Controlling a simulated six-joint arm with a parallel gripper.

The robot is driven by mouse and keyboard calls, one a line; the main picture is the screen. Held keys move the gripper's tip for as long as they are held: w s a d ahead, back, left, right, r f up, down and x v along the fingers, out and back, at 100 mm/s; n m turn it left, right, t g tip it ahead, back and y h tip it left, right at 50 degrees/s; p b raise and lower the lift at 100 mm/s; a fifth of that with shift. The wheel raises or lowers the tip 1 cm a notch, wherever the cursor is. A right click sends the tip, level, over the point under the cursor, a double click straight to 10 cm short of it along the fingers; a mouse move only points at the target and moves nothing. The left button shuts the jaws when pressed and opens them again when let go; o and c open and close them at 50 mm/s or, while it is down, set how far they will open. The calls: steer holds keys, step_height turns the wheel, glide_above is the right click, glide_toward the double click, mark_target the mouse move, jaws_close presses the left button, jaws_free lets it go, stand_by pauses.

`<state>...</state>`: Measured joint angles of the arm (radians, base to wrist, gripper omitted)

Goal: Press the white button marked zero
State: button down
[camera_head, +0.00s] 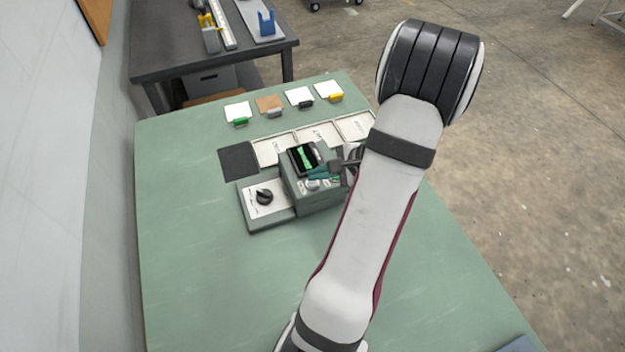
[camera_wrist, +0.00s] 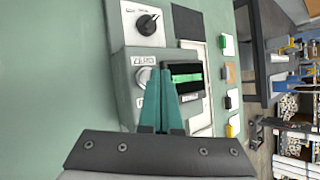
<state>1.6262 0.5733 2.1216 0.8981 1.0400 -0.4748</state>
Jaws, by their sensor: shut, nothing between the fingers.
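A grey-green press unit (camera_head: 317,203) stands on the green table. In the wrist view its face (camera_wrist: 130,66) carries a label reading ZERO, with a round white button (camera_wrist: 142,77) just below it. The button is partly hidden by a teal finger. Its area in the head view is small and partly covered by my gripper. My gripper (camera_wrist: 161,70) is shut and empty, its teal fingertips over the face between the button and the lit display (camera_wrist: 187,79). In the head view the gripper (camera_head: 314,171) is just above the unit; I cannot tell whether it touches.
A dial panel with a black knob (camera_head: 264,196) adjoins the unit. A dark pad (camera_head: 238,160) and pale trays (camera_head: 273,150) lie behind. Coloured clips with cards (camera_head: 270,104) line the far edge. The table's (camera_head: 200,280) front left is clear.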

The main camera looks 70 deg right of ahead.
mark_target(318, 183)
steer(key=shift+f, duration=0.35)
stand_by(0.4)
steer(key=shift+r, duration=0.8)
steer(key=shift+r, duration=2.5)
